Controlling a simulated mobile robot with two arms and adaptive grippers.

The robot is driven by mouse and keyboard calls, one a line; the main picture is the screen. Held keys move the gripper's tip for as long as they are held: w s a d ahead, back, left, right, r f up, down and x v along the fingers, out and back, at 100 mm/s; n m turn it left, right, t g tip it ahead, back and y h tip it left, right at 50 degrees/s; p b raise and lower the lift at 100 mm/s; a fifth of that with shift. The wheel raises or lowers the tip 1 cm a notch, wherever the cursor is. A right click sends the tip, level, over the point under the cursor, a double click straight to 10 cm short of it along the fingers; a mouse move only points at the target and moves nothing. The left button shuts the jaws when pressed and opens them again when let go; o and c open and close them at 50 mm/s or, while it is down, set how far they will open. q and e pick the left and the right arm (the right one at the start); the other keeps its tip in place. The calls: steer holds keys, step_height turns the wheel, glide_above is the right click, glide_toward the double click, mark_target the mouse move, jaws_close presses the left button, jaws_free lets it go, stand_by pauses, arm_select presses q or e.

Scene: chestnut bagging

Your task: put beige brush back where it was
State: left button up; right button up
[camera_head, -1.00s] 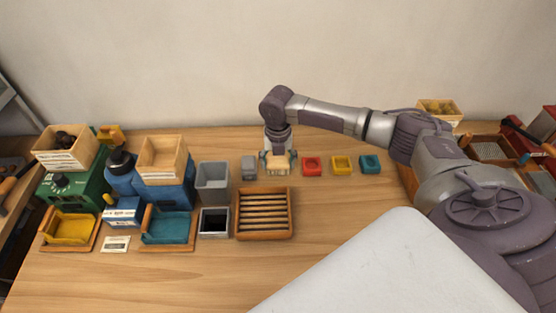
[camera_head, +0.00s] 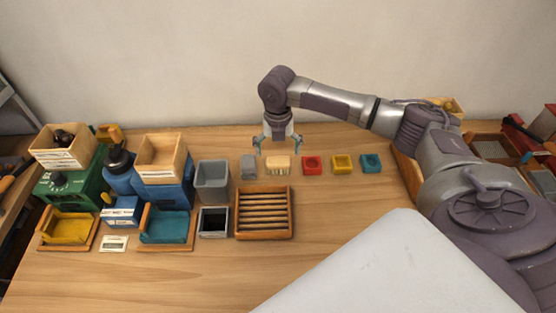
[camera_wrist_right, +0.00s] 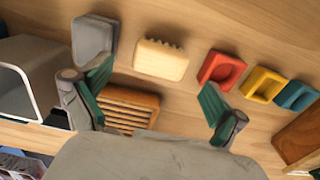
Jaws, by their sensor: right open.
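The beige brush (camera_head: 277,165) lies on the wooden table, in a row between a grey block (camera_head: 248,167) and a red block (camera_head: 312,165). In the right wrist view the brush (camera_wrist_right: 161,60) shows whole, with a ridged edge, and nothing touches it. My right gripper (camera_head: 278,147) is open and empty, raised above and behind the brush. In the right wrist view its two green-padded fingers (camera_wrist_right: 155,98) are spread wide apart. My left gripper is not in view.
Yellow (camera_head: 342,164) and teal (camera_head: 371,163) blocks continue the row to the right. A slatted wooden tray (camera_head: 264,213) lies in front of the brush. A grey bin (camera_head: 212,181) stands to the left.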

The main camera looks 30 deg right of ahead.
mark_target(278, 160)
step_height(278, 160, up, 8)
steer(key=b, duration=0.1)
steer(key=shift+f, duration=0.2)
stand_by(0.4)
